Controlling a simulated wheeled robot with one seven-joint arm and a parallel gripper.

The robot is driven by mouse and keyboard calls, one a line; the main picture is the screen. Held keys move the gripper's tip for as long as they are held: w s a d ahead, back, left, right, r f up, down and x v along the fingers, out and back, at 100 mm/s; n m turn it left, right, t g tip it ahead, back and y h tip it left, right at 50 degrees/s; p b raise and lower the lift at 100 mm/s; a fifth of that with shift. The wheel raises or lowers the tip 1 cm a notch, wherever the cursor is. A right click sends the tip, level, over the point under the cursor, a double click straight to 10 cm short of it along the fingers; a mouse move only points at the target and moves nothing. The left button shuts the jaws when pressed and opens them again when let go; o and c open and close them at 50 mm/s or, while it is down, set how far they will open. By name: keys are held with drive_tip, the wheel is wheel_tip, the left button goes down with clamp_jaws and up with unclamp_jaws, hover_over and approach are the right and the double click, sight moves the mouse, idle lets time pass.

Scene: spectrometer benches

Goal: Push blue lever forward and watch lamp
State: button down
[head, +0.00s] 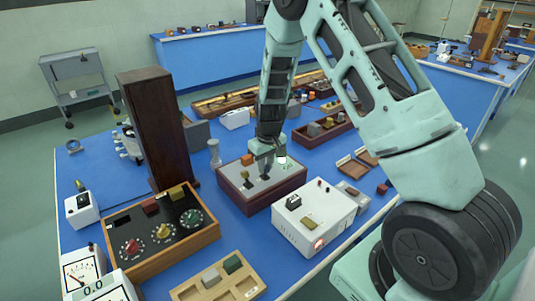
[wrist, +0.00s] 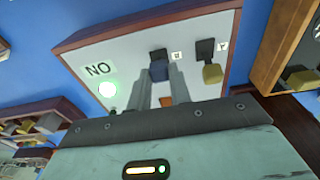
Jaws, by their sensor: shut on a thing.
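The lever box (head: 232,197), with a dark red wooden frame and a pale top, stands on the blue bench in the head view. In the wrist view its panel (wrist: 120,55) carries a blue lever (wrist: 159,71), a yellow lever (wrist: 212,73) and a round lamp (wrist: 107,90) glowing green beside a sign reading "NO". My gripper (wrist: 160,75) is shut on the blue lever, one finger on each side; it also shows over the box in the head view (head: 265,158). An orange patch (wrist: 166,101) shows between the fingers. The fingers partly hide the panel.
A white instrument box (head: 315,215) stands close at the right. A tall dark wooden block (head: 155,130) stands at the left, behind a dial box (head: 160,238). A compartment tray (head: 245,285) lies in front. Bare blue bench shows at the far left.

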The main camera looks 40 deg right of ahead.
sight(264, 176)
drive_tip(key=shift+w+r+g+p, duration=0.25)
drive_tip(key=shift+w+g+p, duration=0.2)
drive_tip(key=shift+g+p, duration=0.35)
drive_tip(key=shift+w+f+g+p, duration=0.3)
drive_tip(key=shift+w+g, duration=0.2)
drive_tip(key=shift+g, duration=0.2)
drive_tip(key=shift+w+f+g+b, duration=0.2)
drive_tip(key=shift+w+g+b, duration=0.2)
drive_tip(key=shift+g, duration=0.4)
drive_tip(key=shift+w+f+g+b, duration=0.15)
drive_tip(key=shift+w+g+b, duration=0.2)
drive_tip(key=shift+g, duration=0.45)
drive_tip(key=shift+w, duration=0.1)
drive_tip(key=c, duration=1.3)
unclamp_jaws()
drive_tip(key=shift+r, duration=0.1)
